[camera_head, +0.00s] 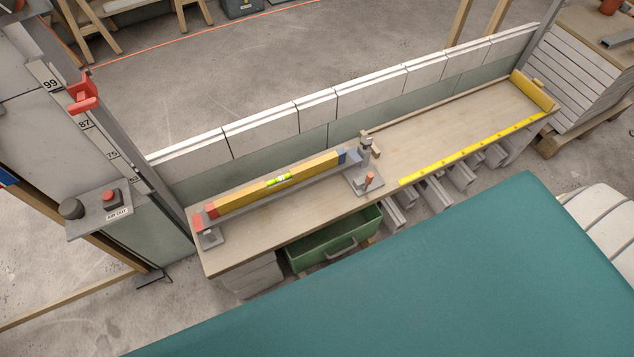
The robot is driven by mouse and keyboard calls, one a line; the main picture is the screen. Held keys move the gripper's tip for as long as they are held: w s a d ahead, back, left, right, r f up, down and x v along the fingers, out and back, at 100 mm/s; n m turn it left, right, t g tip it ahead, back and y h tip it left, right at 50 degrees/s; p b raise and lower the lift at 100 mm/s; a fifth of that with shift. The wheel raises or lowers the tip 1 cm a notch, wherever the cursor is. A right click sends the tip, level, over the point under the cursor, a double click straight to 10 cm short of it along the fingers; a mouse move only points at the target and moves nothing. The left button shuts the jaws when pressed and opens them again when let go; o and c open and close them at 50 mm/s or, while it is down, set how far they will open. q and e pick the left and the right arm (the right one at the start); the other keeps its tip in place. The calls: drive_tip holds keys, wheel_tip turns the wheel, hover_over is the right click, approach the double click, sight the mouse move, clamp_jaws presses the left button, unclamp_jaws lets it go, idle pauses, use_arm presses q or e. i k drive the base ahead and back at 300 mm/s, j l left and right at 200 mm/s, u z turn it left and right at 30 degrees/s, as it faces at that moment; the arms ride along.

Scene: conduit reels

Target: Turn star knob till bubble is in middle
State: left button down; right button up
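A yellow spirit level (240,195) lies along a grey bar on the wooden bench, with a red end at left and a blue end at right. Its bright green vial (278,180) is near the middle, but the bubble's position is too small to tell. At the level's right end stands a grey metal fixture (362,172) with a post. I cannot tell which is the star knob. Neither gripper is in view.
A white block wall (270,128) runs behind the bench (245,247). A yellow measuring tape (470,150) lies along the bench's right part. A green drawer (325,240) and grey conduits sit below. A teal surface (400,290) fills the foreground. A button box (98,210) stands left.

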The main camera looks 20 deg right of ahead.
sight(366, 140)
drive_tip(key=z, duration=1.15)
